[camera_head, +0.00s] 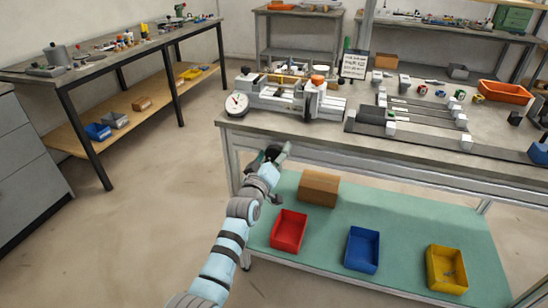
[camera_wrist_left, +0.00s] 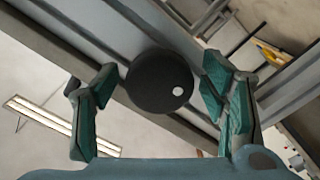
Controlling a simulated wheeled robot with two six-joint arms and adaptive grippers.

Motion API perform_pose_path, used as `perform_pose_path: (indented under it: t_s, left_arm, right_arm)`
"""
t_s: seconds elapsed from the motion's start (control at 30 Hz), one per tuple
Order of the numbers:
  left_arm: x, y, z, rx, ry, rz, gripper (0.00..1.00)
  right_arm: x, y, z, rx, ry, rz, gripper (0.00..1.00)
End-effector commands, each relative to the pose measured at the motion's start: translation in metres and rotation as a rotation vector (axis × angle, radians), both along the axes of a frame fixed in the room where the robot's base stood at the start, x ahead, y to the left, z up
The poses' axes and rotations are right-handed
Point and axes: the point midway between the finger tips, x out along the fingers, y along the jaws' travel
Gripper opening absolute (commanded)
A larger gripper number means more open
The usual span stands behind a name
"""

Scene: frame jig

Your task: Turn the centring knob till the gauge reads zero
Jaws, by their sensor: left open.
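The centring knob (camera_wrist_left: 158,80) is a round black disc with a white dot on its right side in the left wrist view. My left gripper (camera_wrist_left: 159,84) is open, with one green-padded finger on each side of the knob. A gap shows between the knob and each finger. In the head view, my left gripper (camera_head: 277,154) is at the bench's front edge, below the jig, with a dark round shape at its fingers. The gauge (camera_head: 236,104) is a white dial with a red needle at the jig's left end; its reading is too small to tell. My right gripper is out of view.
The frame jig (camera_head: 290,97) stands on the bench (camera_head: 335,133), with rails (camera_head: 420,112) to its right. On the green lower shelf (camera_head: 325,225) are a cardboard box (camera_head: 319,188) and red (camera_head: 289,231), blue (camera_head: 362,250) and yellow (camera_head: 446,269) bins. The floor at left is clear.

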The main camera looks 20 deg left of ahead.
Motion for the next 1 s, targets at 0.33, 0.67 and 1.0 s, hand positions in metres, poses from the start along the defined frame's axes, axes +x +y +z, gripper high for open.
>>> perform_pose_path:
  t_s: [0.33,0.67,1.0]
  left_arm:
    - [-0.0006,0.0004,0.0005,0.000,0.000,0.000,0.31]
    - [-0.0008,0.0007,0.0000,0.021,-0.001,0.001,0.17]
    - [-0.0009,0.0005,-0.0005,0.189,-0.011,0.001,0.17]
  right_arm:
    - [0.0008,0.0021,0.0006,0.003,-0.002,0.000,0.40]
    - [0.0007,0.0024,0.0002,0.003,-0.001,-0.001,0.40]
    - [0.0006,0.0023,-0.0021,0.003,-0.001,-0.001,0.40]
